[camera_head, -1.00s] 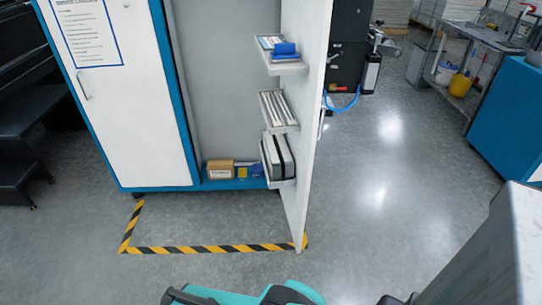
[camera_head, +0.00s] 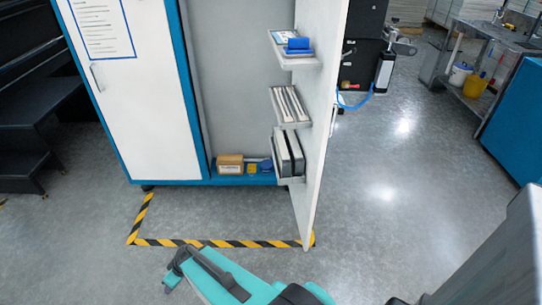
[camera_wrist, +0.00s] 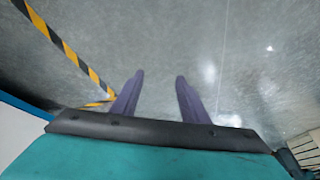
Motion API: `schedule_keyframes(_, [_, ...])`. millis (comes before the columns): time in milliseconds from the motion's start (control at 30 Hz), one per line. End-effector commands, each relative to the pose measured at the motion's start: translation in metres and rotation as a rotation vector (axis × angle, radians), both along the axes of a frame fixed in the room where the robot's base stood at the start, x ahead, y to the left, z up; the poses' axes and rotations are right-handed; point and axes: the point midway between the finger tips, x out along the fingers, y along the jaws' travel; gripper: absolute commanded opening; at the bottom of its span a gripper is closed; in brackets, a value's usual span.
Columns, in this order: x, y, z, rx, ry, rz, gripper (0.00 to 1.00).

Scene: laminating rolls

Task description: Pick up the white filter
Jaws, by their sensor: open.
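White, thin upright pieces (camera_head: 288,104) stand side by side on the middle shelf of the open cabinet door. Thicker pale pieces with dark edges (camera_head: 289,153) stand on the door's lowest shelf. I cannot tell for sure which of these is the white filter. In the wrist view my gripper (camera_wrist: 158,88) is open, with two purple fingers apart and only bare floor between them. The filter does not show in the wrist view. In the head view my teal arm is at the bottom, in front of and below the cabinet.
The open door (camera_head: 320,130) sticks out toward me. Its top shelf (camera_head: 292,62) holds blue items. A cardboard box (camera_head: 230,164) sits on the cabinet floor. Yellow-black tape (camera_head: 215,243) marks the floor. A blue cabinet (camera_head: 512,125) stands at right; the floor between is clear.

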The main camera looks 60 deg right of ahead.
Motion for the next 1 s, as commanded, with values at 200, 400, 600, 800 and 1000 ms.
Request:
schedule_keyframes(200, [0.055,-0.083,0.046,-0.035,-0.2,-0.147,0.41])
schedule_keyframes(400, [0.078,-0.166,0.089,-0.084,-0.339,-0.287,0.41])
schedule_keyframes(600, [0.081,-0.251,0.131,-0.139,-0.447,-0.428,0.41])
schedule_keyframes(800, [0.066,-0.335,0.171,-0.198,-0.534,-0.565,0.41])
schedule_keyframes(1000, [0.034,-0.414,0.209,-0.258,-0.602,-0.697,0.41])
